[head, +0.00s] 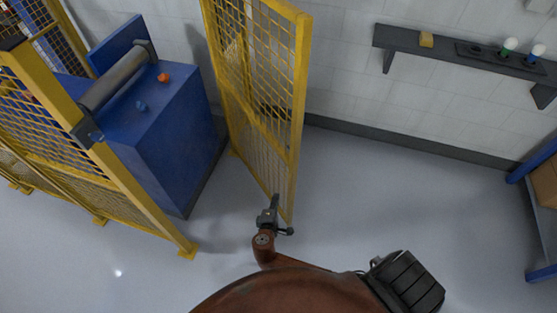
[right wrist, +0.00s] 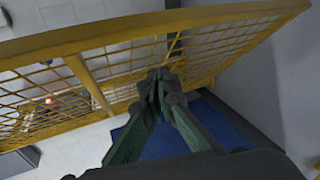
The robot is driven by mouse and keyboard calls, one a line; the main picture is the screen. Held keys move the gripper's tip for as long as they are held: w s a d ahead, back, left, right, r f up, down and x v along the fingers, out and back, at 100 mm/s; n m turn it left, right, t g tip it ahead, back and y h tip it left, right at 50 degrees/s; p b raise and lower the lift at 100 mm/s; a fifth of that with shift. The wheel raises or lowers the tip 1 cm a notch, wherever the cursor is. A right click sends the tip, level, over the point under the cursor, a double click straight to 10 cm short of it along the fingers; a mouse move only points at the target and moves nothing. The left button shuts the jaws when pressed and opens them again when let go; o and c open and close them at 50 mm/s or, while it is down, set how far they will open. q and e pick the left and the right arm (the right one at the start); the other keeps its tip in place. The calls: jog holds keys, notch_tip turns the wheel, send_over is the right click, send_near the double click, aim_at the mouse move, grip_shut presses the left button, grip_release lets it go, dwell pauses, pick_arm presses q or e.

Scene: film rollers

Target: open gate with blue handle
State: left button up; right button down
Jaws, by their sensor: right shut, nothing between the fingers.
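The yellow mesh gate (head: 298,125) stands swung out at an angle from the fence line, with a wide gap between it and the fence post at left. It also fills the upper part of the right wrist view (right wrist: 95,88). I cannot make out a blue handle in either view. My right gripper (head: 275,200) is shut and empty, close beside the lower part of the gate's free edge. In the right wrist view its fingertips (right wrist: 160,84) meet in front of the mesh; whether they touch it I cannot tell. My left gripper is not in view.
A yellow fence (head: 135,195) runs along the left. Behind it stands a blue machine (head: 165,125) with a grey roller (head: 117,75). A dark wall shelf (head: 450,55) holds small items. A blue-framed rack (head: 538,225) stands at right. The floor right of the gate is clear.

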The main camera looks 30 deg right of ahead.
jog(key=a+r+m+t+h+b, duration=0.2)
jog(key=a+r+t+h, duration=0.15)
jog(key=r, duration=1.25)
jog(key=b, duration=0.1)
send_near(283, 149)
jog(key=shift+g, duration=0.25)
jog(key=x, duration=0.5)
jog(key=shift+w+a+r, duration=0.2)
jog(key=shift+w+a, duration=0.1)
jog(key=shift+w, duration=0.1)
jog(key=shift+d, duration=0.65)
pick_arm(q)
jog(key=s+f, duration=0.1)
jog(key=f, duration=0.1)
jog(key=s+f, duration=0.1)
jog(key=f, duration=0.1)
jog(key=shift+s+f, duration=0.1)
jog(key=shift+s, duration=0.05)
pick_arm(e)
jog(key=shift+d, duration=0.1)
